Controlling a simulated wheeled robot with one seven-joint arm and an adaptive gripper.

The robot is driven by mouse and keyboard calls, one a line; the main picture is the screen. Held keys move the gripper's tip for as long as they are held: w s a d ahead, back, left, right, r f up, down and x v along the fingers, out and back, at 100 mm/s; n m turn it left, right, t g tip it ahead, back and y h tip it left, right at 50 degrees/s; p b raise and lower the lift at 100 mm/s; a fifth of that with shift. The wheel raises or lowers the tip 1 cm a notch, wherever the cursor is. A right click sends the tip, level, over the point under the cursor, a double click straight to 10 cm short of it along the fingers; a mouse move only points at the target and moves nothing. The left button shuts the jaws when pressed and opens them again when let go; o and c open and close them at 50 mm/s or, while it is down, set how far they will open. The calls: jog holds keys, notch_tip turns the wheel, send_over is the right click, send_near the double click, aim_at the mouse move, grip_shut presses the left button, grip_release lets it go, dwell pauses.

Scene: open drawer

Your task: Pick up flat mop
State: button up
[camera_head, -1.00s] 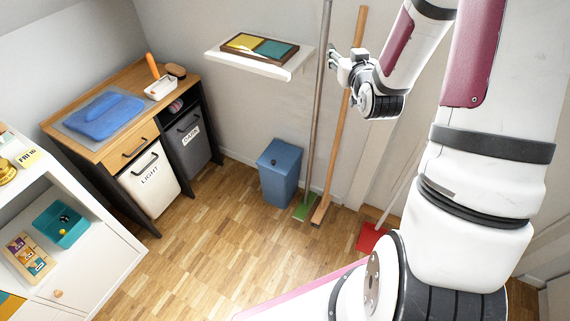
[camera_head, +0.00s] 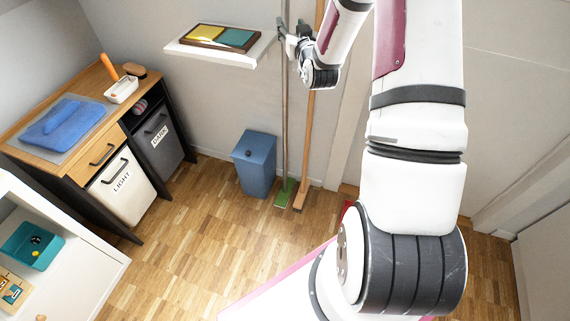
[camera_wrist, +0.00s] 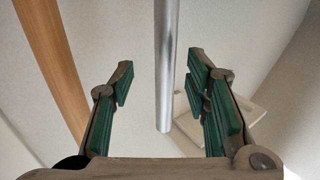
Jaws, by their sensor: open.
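The flat mop has a thin grey pole (camera_head: 285,130) and a flat green head (camera_head: 283,195) on the floor. It stands nearly upright near the wall. My gripper (camera_head: 284,37) is open at the upper part of the pole. In the wrist view, the grey pole (camera_wrist: 164,60) runs between the spread green-padded fingers of my gripper (camera_wrist: 159,82), with gaps on both sides. One end of the pole shows there. I cannot tell the exact depth of the pole between the fingers.
A wooden broom pole (camera_head: 311,140) stands just right of the mop, and left in the wrist view (camera_wrist: 52,60). A blue bin (camera_head: 254,165) stands to the left. A wall shelf (camera_head: 222,51) holds a framed board close to my gripper. A red dustpan (camera_head: 347,207) is partly hidden.

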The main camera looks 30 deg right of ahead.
aim_at(286, 20)
jog(key=x, duration=0.5)
jog(key=shift+a+r, duration=0.2)
jog(key=shift+a, duration=0.05)
jog(key=shift+c, duration=0.6)
grip_shut()
jog(key=shift+r, duration=0.1)
